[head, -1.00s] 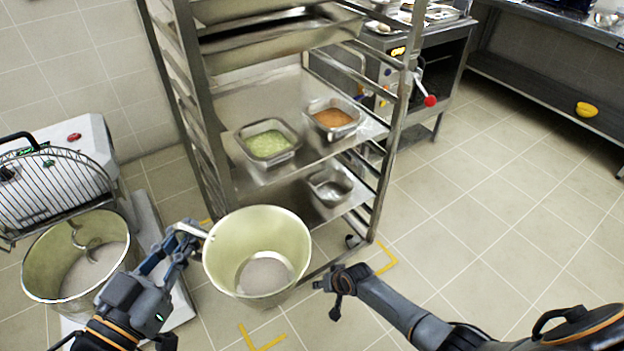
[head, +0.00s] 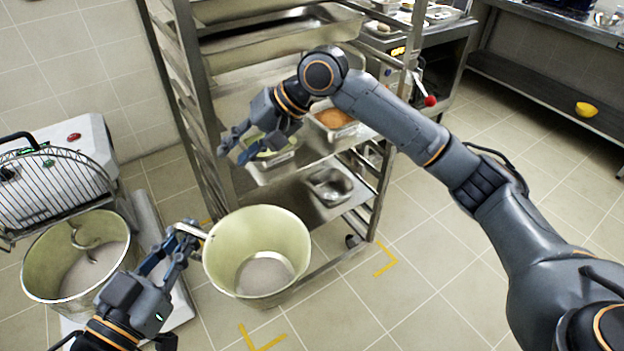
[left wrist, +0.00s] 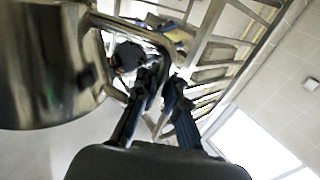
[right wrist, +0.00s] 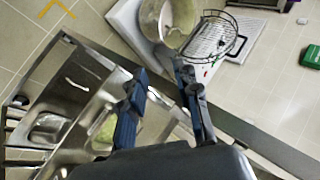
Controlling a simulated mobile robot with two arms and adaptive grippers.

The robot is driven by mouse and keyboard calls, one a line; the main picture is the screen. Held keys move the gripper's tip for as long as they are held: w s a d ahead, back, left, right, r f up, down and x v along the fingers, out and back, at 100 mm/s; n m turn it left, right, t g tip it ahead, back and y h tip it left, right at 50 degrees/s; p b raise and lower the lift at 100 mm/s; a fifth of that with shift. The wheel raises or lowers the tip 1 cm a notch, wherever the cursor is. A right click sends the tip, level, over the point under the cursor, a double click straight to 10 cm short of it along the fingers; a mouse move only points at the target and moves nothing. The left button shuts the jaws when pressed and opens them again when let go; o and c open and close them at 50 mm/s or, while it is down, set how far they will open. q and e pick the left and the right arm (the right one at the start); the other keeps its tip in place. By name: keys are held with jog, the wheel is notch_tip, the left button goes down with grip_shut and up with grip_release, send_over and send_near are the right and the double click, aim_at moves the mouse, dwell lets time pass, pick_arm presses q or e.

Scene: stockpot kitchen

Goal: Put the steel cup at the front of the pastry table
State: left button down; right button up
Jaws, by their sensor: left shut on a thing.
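My left gripper (head: 182,236) is shut on the side handle of a large open steel pot (head: 258,222). The pot looks empty and is held upright in front of the rack; its shiny wall (left wrist: 45,65) and looped handle (left wrist: 135,35) show in the left wrist view. My right gripper (head: 234,153) is open and empty, in front of the rack's shelf of pans; its parted fingers (right wrist: 162,72) show in the right wrist view. I cannot make out the steel cup for certain; a small shiny vessel (head: 601,18) stands on the far right counter. I cannot tell which surface is the pastry table.
The steel rack (head: 205,110) holds a green-filled pan (head: 282,158), an orange-filled pan (head: 335,119) and a lower pan (head: 328,187). A mixer bowl (head: 40,275) with a wire guard is at left. A yellow bowl (head: 586,108) is on the right lower shelf. The right floor is clear.

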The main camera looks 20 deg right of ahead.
jog(key=s+d+r+n+g+h, duration=0.2)
jog(key=s+r, duration=0.6)
jog(key=s, duration=0.5)
pick_arm(q)
jog(key=shift+s+r, duration=0.1)
pick_arm(e)
jog(key=r+g+h, duration=0.1)
jog(key=h, duration=0.2)
send_over(289, 263)
jog(key=d, duration=0.4)
jog(key=x, duration=1.1)
jog(key=shift+s+f, duration=0.1)
jog(key=shift+f, duration=0.2)
jog(key=shift+c, duration=0.4)
grip_shut()
pick_arm(q)
jog(key=c, duration=1.3)
grip_release()
